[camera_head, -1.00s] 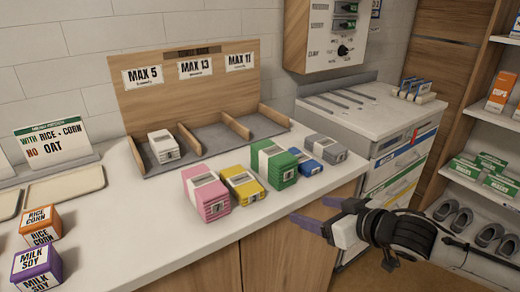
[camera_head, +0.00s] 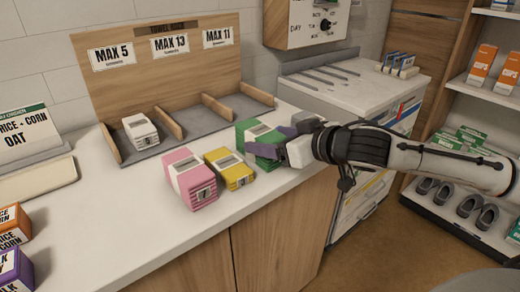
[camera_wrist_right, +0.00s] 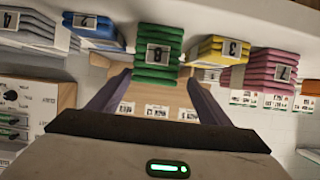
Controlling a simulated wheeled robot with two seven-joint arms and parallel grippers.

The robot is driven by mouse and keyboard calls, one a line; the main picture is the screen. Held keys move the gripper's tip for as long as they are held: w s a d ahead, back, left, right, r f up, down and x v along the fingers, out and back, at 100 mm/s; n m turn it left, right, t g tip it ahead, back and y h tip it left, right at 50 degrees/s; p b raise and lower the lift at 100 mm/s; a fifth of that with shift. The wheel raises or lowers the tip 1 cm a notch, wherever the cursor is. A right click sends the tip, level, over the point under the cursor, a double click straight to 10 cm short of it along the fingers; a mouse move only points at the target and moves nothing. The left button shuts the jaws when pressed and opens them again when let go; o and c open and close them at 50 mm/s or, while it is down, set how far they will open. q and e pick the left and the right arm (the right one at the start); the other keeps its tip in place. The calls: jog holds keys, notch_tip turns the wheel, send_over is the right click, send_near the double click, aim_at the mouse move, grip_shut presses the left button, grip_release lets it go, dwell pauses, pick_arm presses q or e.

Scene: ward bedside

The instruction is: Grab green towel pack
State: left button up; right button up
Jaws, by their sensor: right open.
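The green towel pack (camera_head: 255,133) stands on the counter, right of the yellow pack (camera_head: 230,170). My right gripper (camera_head: 268,147) reaches in from the right, with its purple fingers open around the green pack's near end. In the right wrist view, the green pack (camera_wrist_right: 158,55), labelled 8, lies between and just beyond the tips of the open right gripper (camera_wrist_right: 156,88). I cannot tell whether a finger touches it. The gripper hides part of the pack in the head view. My left gripper is not in view.
The pink pack (camera_head: 190,180) stands left of the yellow one.

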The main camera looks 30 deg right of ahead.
jog(key=shift+w+d+f, duration=0.15)
jog(key=shift+w+d, duration=0.05)
jog(key=shift+w, duration=0.45)
jog(key=shift+d+p+x, duration=0.2)
jog(key=shift+p+x, duration=0.15)
jog(key=shift+x, duration=1.9)
jog(key=c, duration=1.3)
